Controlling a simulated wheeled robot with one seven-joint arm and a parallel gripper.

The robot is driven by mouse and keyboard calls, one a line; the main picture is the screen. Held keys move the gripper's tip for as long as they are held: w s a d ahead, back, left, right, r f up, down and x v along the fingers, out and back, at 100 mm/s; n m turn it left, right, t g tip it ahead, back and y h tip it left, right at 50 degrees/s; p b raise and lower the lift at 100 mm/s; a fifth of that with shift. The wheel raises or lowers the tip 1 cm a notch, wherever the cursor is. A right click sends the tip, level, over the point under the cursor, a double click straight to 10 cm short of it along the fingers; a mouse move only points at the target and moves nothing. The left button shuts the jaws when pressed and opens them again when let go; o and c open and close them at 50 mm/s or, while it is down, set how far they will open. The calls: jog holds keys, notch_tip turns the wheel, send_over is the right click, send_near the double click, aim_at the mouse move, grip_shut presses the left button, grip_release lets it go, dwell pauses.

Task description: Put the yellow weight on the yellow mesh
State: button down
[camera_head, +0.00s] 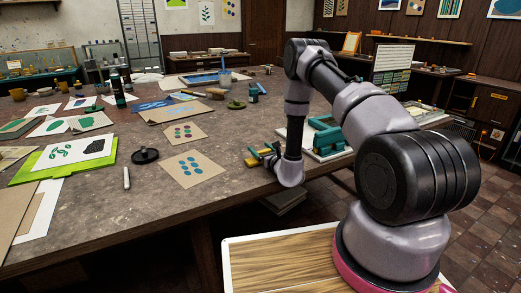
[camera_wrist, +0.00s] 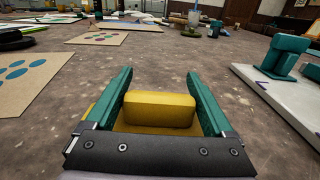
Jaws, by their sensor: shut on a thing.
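The yellow weight (camera_wrist: 160,108) is a blocky piece with a raised bar, between the teal fingers of my gripper (camera_wrist: 160,76) in the wrist view. The gripper is shut on it. In the head view the yellow weight (camera_head: 256,163) shows at my gripper (camera_head: 266,152), low over the right front edge of the table. I cannot tell whether it touches the tabletop. I cannot clearly make out a yellow mesh in either view. A white board with teal hinge clamps (camera_head: 326,134) is just right of my gripper, partly hidden by my arm.
A brown card with blue dots (camera_head: 194,168) and one with red and green dots (camera_head: 183,134) lie left of my gripper. Bare tabletop surrounds the cards.

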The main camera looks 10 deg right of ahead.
grip_release()
